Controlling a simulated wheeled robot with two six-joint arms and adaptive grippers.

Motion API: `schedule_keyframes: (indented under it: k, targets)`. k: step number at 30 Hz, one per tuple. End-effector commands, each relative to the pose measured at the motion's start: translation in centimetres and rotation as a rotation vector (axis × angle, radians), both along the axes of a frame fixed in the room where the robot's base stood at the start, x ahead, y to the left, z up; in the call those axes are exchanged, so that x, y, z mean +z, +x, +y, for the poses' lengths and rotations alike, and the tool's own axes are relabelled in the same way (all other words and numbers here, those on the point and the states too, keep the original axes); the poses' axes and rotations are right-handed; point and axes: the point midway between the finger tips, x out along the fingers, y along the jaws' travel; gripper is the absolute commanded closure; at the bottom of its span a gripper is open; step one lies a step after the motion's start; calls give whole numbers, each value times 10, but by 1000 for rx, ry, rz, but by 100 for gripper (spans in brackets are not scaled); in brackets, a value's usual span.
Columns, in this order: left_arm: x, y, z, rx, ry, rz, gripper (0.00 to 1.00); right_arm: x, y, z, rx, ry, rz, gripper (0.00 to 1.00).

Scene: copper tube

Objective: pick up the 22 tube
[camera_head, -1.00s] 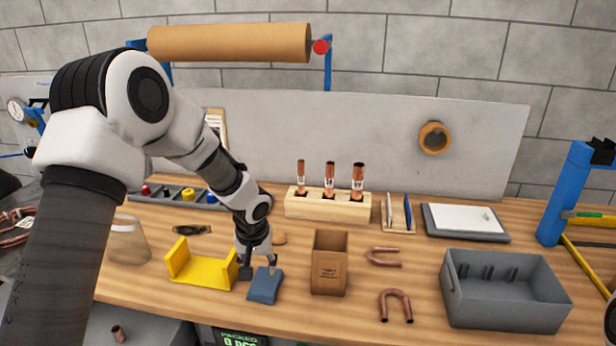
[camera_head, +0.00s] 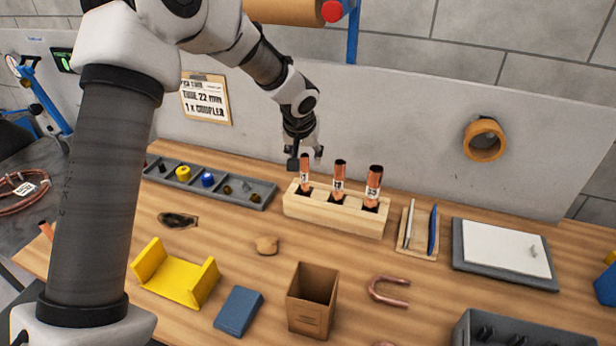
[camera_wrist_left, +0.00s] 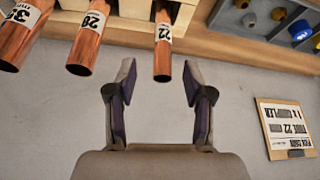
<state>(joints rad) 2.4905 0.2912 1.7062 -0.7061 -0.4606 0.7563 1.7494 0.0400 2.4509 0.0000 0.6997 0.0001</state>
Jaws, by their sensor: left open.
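The 22 tube (camera_head: 305,173) is the leftmost and thinnest of three copper tubes upright in the wooden block (camera_head: 335,216). Its label reads 22 in the left wrist view (camera_wrist_left: 163,44). My left gripper (camera_head: 306,159) is open at the top of this tube. In the left wrist view, the open fingers (camera_wrist_left: 159,80) have the tube's end between them in the picture, with gaps on both sides; its depth between them is hard to tell. The 28 tube (camera_wrist_left: 86,46) and the 35 tube (camera_wrist_left: 20,40) are beside it. My right gripper is out of view.
A grey parts tray (camera_head: 210,186) lies left of the block, and a pen holder (camera_head: 417,240) stands right of it. A yellow cradle (camera_head: 176,276), blue block (camera_head: 238,311) and cardboard box (camera_head: 312,300) are in front. A grey panel (camera_head: 400,130) rises behind.

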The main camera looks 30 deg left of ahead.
Motion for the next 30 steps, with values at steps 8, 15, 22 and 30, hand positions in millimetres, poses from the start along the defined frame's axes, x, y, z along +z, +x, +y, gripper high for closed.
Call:
schedule_keyframes:
  k: [8,15,22,30]
  targets:
    - [-40,12,10,-1,0,2,48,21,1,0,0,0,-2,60]
    - [-44,13,10,-1,0,0,52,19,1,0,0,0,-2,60]
    - [-44,13,10,-1,0,1,100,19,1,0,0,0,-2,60]
    - [-44,13,10,0,0,1,100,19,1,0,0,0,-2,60]
